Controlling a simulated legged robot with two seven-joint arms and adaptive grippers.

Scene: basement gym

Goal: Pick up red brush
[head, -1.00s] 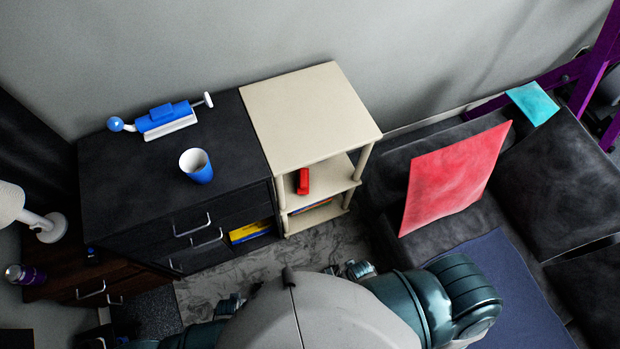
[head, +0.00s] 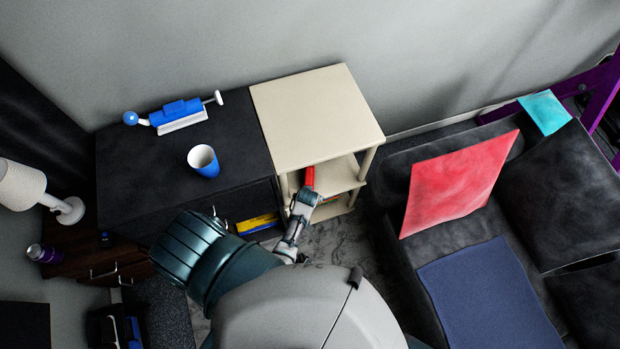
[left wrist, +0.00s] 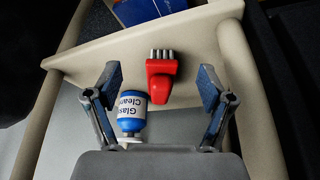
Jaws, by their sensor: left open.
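The red brush (left wrist: 161,82) lies on the middle shelf of the cream shelf unit (head: 312,108); its short pale bristles show in the left wrist view. In the head view the brush (head: 309,177) is partly covered by my left gripper (head: 304,195). In the left wrist view my left gripper (left wrist: 160,90) is open, its fingers apart on either side of the brush, with nothing held. My right gripper is not in view.
The shelf's posts and upper board stand close around the gripper. A black cabinet (head: 150,205) with a blue cup (head: 203,161) is left. A dark sofa with a red cushion (head: 455,185) is right.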

